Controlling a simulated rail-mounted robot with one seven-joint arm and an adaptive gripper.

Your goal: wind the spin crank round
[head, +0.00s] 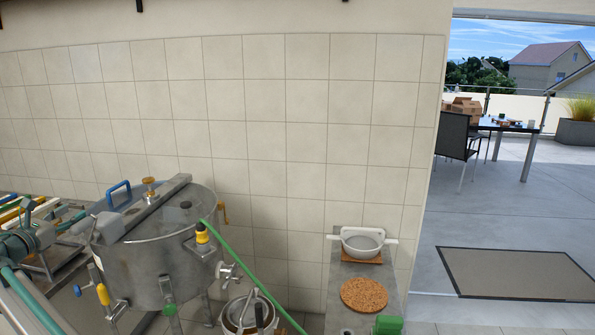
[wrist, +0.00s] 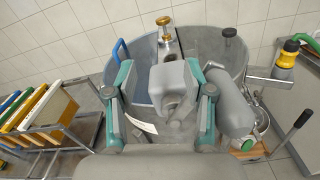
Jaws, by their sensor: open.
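The steel extractor drum (head: 150,265) stands at the lower left in the head view, with a steel bar across its top and a grey gear housing (head: 111,226) at the bar's near end. A yellow grip (head: 102,294) hangs below this housing beside the drum. Another yellow grip with a black top (head: 202,233) stands on a short arm at the drum's right side; it also shows in the wrist view (wrist: 290,50). I cannot tell for sure which is the spin crank. My gripper (wrist: 158,68) is open, its teal-padded fingers either side of a grey block (wrist: 172,88); contact is unclear.
Frames (wrist: 38,110) in a rack stand left of the drum. A blue handle (head: 119,190) and brass knob (head: 149,186) sit on top. A bucket (head: 240,318) and a narrow bench with a white strainer (head: 362,243) and cork mat (head: 364,294) are to the right. A tiled wall stands behind.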

